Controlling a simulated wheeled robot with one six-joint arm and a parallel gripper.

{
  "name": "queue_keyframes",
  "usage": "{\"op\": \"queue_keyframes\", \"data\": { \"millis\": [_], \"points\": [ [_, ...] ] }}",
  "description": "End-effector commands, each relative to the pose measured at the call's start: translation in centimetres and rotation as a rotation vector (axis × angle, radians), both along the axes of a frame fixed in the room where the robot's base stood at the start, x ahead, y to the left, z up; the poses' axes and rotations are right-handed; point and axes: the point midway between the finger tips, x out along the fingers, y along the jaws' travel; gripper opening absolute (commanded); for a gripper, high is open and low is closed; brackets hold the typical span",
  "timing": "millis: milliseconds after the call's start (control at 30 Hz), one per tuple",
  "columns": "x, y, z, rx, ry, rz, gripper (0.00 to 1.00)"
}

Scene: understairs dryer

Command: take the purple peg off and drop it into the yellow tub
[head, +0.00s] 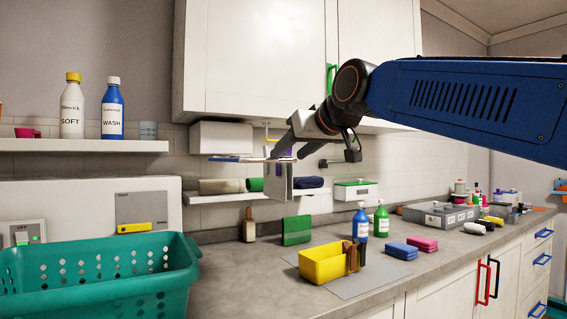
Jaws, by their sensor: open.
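The yellow tub (322,266) stands on the counter in the head view, with brown upright items at its right end. My gripper (290,148) is open, high above and behind the tub, by a thin rack (238,158) under the wall cupboard. A small purple patch (287,154) shows right at my gripper's fingers; it looks like the purple peg, mostly hidden. A grey cloth (278,184) hangs just below it. I cannot tell whether the fingers are around the peg or in front of it.
A teal laundry basket (98,283) stands at the front left. A wall shelf (225,197) with rolled towels runs behind. The cupboard (254,62) is close above my gripper.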

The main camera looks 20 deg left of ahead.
Motion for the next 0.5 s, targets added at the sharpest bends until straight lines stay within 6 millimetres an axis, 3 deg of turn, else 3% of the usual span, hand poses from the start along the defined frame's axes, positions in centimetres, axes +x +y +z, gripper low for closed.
{"op": "queue_keyframes", "data": {
  "millis": [300, 500],
  "points": [
    [2.6, 3.0, -1.7, -0.001, 0.001, 0.0, 0.5],
    [2.8, 3.2, -1.8, 0.0, 0.0, 0.0, 0.5]
  ]
}}
